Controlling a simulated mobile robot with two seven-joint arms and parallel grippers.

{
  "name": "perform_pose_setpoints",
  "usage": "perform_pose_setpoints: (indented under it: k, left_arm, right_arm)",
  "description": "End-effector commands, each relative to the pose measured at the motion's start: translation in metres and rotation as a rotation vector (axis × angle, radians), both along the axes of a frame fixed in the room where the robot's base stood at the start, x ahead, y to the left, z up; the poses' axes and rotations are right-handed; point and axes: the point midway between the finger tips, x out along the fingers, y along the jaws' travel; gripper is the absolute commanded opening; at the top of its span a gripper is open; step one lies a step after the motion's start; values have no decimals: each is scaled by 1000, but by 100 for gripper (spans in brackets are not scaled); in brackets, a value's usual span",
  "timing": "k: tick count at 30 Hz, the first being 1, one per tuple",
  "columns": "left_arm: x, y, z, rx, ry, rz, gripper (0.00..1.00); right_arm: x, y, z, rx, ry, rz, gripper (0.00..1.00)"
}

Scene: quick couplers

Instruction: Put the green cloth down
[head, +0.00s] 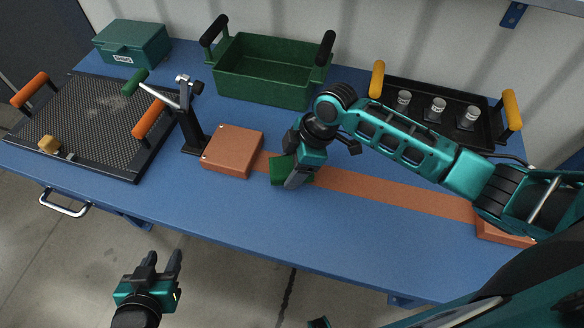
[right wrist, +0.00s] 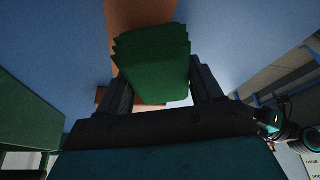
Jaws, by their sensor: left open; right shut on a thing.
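The green cloth (head: 279,174) is a folded pad over the left part of the orange-brown strip (head: 390,192) on the blue table. My right gripper (head: 297,180) is shut on the cloth from above and partly hides it. In the right wrist view the cloth (right wrist: 152,62) sits between the two fingers of my right gripper (right wrist: 160,85), with layered folds showing. I cannot tell whether the cloth touches the strip. My left gripper (head: 163,263) is open and empty, in front of the table over the floor.
An orange-brown block (head: 232,152) stands at the strip's left end, close to the cloth. A green bin (head: 268,88) with black handles stands behind. A black tray (head: 463,142) with vials is at back right, a mesh tray (head: 85,118) at left. The front table strip (head: 270,232) is clear.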

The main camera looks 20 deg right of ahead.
Motion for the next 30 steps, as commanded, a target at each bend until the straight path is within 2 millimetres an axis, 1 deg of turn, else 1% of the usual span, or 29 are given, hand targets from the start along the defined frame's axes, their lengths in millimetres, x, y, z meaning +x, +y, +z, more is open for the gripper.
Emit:
perform_pose_setpoints:
  k: [1, 3, 9, 13, 14, 21, 28, 30]
  left_arm:
    - [0, 0, -3, 0, 0, 0, 43]
    - [0, 0, -3, 0, 0, 0, 43]
    - [0, 0, -2, 0, 0, 0, 43]
    - [0, 0, -3, 0, 0, 0, 43]
    - [0, 0, -3, 0, 0, 0, 43]
    - [0, 0, -3, 0, 0, 0, 43]
    - [0, 0, -3, 0, 0, 0, 43]
    - [0, 0, -2, 0, 0, 0, 43]
  right_arm:
    - [-1, 0, -9, 0, 2, 0, 41]
    - [0, 0, -12, 0, 1, 0, 41]
    - [0, 0, -11, 0, 0, 1, 41]
    - [0, 0, -15, 0, 0, 0, 41]
    - [0, 0, -15, 0, 0, 1, 67]
    - [0, 0, -14, 0, 1, 1, 90]
    - [0, 0, -14, 0, 1, 1, 91]
    - [0, 0, -11, 1, -1, 1, 91]
